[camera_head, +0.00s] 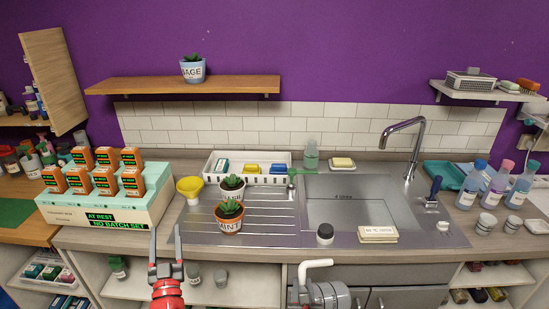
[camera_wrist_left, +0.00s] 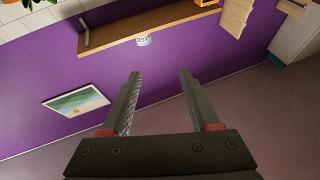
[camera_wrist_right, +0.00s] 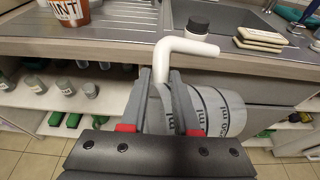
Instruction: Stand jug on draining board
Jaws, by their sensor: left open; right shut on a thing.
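A grey jug (camera_head: 330,294) with ml markings and a bent white handle (camera_head: 316,264) is in front of the counter, low at the bottom of the head view. My right gripper (camera_wrist_right: 160,82) is shut on the jug at its handle; the jug (camera_wrist_right: 222,112) lies tilted on its side in the right wrist view. The ridged steel draining board (camera_head: 270,218) is left of the sink bowl (camera_head: 345,211). Two potted succulents, one labelled MINT (camera_head: 228,222), stand on its left part. My left gripper (camera_head: 167,245) is open and empty in front of the counter's left part.
A yellow funnel-shaped cup (camera_head: 190,185) is at the board's left edge. A white tray of sponges (camera_head: 246,178) is behind. A dark-capped bottle (camera_head: 325,234) and a pale block (camera_head: 377,234) stand at the sink's front edge. The board's right part is clear.

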